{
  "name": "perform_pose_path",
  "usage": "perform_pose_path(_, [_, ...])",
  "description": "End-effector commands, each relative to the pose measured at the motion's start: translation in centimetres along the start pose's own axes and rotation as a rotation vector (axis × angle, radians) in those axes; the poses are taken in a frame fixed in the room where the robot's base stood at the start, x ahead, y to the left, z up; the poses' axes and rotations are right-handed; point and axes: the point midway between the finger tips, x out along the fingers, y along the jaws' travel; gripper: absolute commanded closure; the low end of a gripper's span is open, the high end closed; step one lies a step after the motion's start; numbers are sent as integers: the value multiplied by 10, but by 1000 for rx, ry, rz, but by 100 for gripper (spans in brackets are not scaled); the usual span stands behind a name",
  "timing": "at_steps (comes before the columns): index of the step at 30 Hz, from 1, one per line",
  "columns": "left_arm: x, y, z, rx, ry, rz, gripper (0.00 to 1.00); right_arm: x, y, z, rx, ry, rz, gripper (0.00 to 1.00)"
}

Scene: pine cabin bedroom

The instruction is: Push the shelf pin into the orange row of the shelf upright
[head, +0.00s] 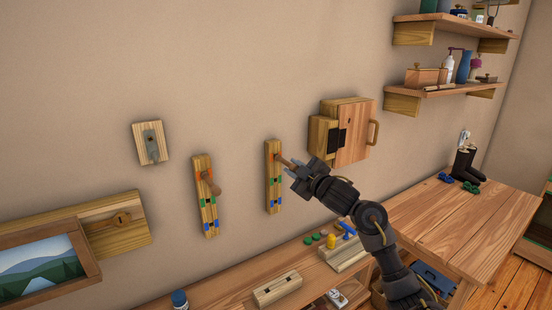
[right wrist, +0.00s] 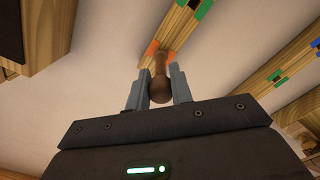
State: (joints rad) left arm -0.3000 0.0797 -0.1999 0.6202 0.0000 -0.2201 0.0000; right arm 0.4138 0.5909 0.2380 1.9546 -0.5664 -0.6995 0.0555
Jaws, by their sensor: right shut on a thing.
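The right shelf upright (head: 273,190) is a pale wooden strip on the wall with orange, green and blue marked rows, orange uppermost. My right gripper (head: 296,168) is shut on the brown wooden shelf pin (head: 285,160), in front of this upright's upper part. In the right wrist view the pin (right wrist: 159,80) sits between the fingertips, its far end at the orange row (right wrist: 152,48). How deep the pin sits in a hole is hidden. The left shelf upright (head: 208,220) carries another brown pin (head: 212,186) above its green row. My left gripper is out of view.
A wooden cabinet (head: 354,138) with a handle hangs right of the uprights. Below is a bench (head: 225,289) with small items and a slotted block (head: 277,289). A latch plate (head: 150,143) and framed picture (head: 45,268) are left. The wall between the uprights is clear.

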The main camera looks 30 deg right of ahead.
Motion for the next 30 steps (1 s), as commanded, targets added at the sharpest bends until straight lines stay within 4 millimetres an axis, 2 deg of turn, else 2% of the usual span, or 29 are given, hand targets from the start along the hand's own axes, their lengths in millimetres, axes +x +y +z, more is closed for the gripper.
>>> perform_pose_path(11, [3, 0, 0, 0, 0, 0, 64, 10, 0, 0, 2, 0, 1, 98])
perform_pose_path(12, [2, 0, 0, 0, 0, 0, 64, 10, 0, 0, 2, 0, 1, 74])
perform_pose_path(17, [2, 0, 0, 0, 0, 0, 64, 9, 0, 0, 1, 0, 1, 53])
perform_pose_path(26, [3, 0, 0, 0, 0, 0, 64, 8, 0, 0, 0, 0, 0, 52])
perform_pose_path(30, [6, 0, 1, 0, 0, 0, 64, -6, -1, 1, -4, 1, 1, 52])
